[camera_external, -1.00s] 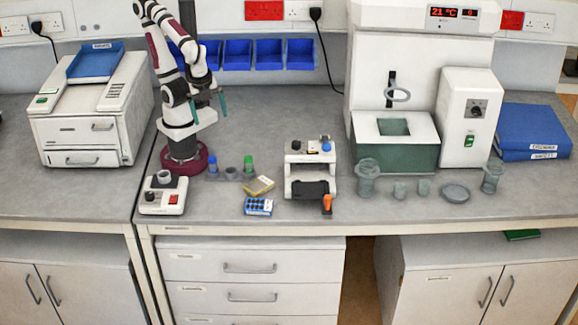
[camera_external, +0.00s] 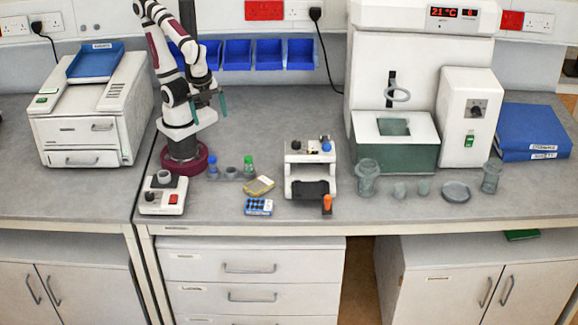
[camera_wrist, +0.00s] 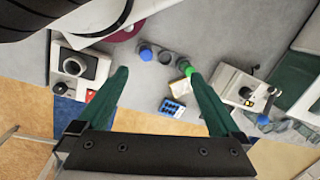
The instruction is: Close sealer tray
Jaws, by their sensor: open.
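A small white bench device (camera_external: 295,157), which looks like the sealer, stands in the middle of the bench. A black tray-like part (camera_external: 310,188) sits low at its front, with an orange knob (camera_external: 327,202) at its front right. I cannot tell how far the tray is out. In the wrist view the device (camera_wrist: 240,80) is at the right, beyond the right finger. My gripper (camera_external: 209,106) is open and empty, its green fingers held above the bench at the left, well apart from the device. The fingers also show in the wrist view (camera_wrist: 158,76).
A blue blister pack (camera_external: 258,206) and a yellowish pack (camera_external: 259,186) lie left of the device. Blue- and green-capped vials (camera_external: 248,162) stand behind them. A small white unit (camera_external: 163,196) is at the left. Grey-green vessels (camera_external: 368,178) stand at the right.

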